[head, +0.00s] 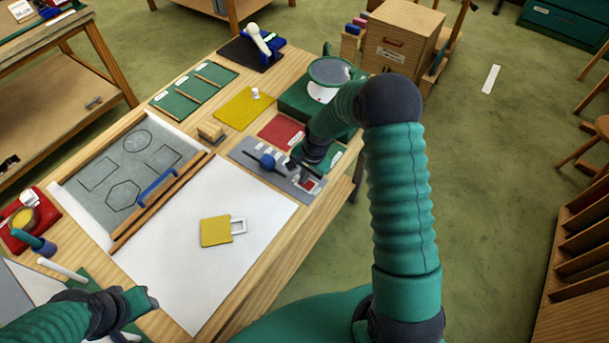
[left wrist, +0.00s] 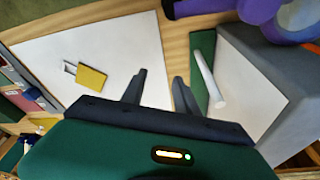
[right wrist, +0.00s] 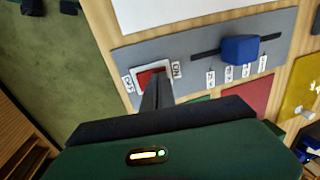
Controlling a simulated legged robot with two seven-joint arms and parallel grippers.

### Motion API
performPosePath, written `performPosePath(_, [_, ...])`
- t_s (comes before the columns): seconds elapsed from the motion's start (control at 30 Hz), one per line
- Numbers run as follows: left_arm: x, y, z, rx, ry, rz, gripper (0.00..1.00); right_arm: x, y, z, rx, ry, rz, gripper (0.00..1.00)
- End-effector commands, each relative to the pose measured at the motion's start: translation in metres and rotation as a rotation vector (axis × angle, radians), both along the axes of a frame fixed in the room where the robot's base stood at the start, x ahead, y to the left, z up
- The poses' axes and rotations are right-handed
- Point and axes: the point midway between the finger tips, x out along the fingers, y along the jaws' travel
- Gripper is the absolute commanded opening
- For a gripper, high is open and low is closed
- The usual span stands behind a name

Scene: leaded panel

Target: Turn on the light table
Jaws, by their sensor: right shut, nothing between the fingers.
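The light table's white panel (head: 175,275) lies flat on the workbench; I cannot tell whether it is lit. Beyond its far right corner is a grey control plate (head: 245,157) with a red rocker switch (head: 311,184) and a blue slider knob (head: 267,161). In the right wrist view the red switch (right wrist: 148,77) sits in a white frame between two labels, one reading ON. My right gripper (right wrist: 156,82) is shut and empty, its fingertips over the switch and partly hiding it; contact is unclear. My left gripper (left wrist: 160,78) is open and empty above the bench's near left.
A yellow piece with a white frame (head: 216,231) lies on the panel. A drawing sheet (head: 125,165) with a blue handle (head: 158,187) lies to the left. Red (head: 281,131) and yellow mats (head: 243,108) lie behind the plate. A white rod (left wrist: 208,80) is beside my left gripper.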

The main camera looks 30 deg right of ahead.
Motion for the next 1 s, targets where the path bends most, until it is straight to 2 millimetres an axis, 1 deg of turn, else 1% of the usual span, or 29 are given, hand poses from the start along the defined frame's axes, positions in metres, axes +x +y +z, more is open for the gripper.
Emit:
performPosePath(0.13, [0.000,0.000,-0.001,0.000,0.000,0.000,0.36,0.001,0.001,-0.002,-0.004,0.011,0.002,0.00])
performPosePath(0.23, [0.000,0.000,-0.002,0.000,0.000,0.000,0.36,0.004,0.003,-0.007,-0.023,0.059,0.004,0.00])
performPosePath(0.47, [0.000,0.000,-0.001,0.000,0.000,0.000,0.36,0.001,0.002,-0.008,-0.019,0.067,0.000,0.00])
performPosePath(0.57, [0.000,0.000,0.000,0.000,0.000,0.000,0.36,-0.002,0.001,-0.008,-0.018,0.070,-0.001,0.00])
performPosePath(0.8, [0.000,0.000,0.004,0.000,0.000,0.000,0.36,-0.015,-0.003,-0.008,-0.017,0.075,0.000,0.00])
performPosePath(1.0, [0.000,0.000,0.004,0.000,0.000,0.000,0.36,-0.017,-0.004,-0.009,-0.018,0.074,-0.001,0.00])
